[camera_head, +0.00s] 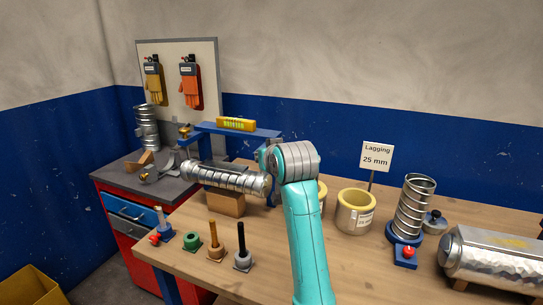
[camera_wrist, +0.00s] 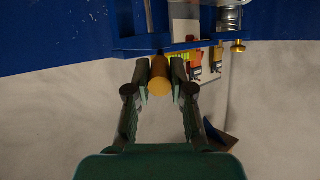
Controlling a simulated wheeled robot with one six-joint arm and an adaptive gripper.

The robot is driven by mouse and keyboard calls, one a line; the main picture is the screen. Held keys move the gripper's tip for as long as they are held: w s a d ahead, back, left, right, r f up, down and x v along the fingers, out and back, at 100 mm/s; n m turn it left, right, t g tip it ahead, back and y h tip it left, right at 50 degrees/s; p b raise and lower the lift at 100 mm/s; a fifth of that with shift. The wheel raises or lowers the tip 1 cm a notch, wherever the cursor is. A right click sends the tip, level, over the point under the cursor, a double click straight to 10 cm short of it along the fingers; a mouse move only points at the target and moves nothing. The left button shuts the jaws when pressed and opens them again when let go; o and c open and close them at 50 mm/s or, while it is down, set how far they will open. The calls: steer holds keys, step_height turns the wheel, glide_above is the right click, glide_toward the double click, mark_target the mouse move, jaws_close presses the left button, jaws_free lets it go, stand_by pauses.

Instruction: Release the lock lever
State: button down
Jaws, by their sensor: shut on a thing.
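My gripper (camera_wrist: 160,78) is shut on the orange-brown round end of a handle (camera_wrist: 160,84), which appears to be the lock lever. The handle sits between the two finger pads, below the edge of a blue frame (camera_wrist: 135,43) in the wrist view. In the head view my gripper (camera_head: 263,157) is at the right end of the blue frame (camera_head: 240,131), above the bench, largely hidden by my wrist. The lever cannot be made out there. A ribbed spiral duct (camera_head: 225,179) lies horizontally under the frame.
A yellow level (camera_head: 236,124) lies on the frame, with a brass knob (camera_head: 184,132) at its left. A cream lagging roll (camera_head: 355,212), an upright duct (camera_head: 413,207) and a foil-covered duct (camera_head: 495,260) occupy the right. Several small tools (camera_head: 242,250) stand along the front edge.

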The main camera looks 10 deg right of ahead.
steer(key=shift+w+a+m+g+h, duration=0.15)
steer(key=shift+a+m+h, duration=0.4)
steer(key=shift+m+h, duration=0.35)
steer(key=shift+w+a+m+g+h, duration=0.1)
steer(key=shift+a+m+g+h, duration=0.1)
steer(key=shift+a+m+h, duration=0.65)
steer(key=shift+w+a+m+g+h, duration=0.2)
steer(key=shift+m+h, duration=0.45)
steer(key=shift+h, duration=0.5)
steer(key=shift+s+a, duration=0.1)
steer(key=c, duration=1)
jaws_free()
steer(key=v, duration=1.2)
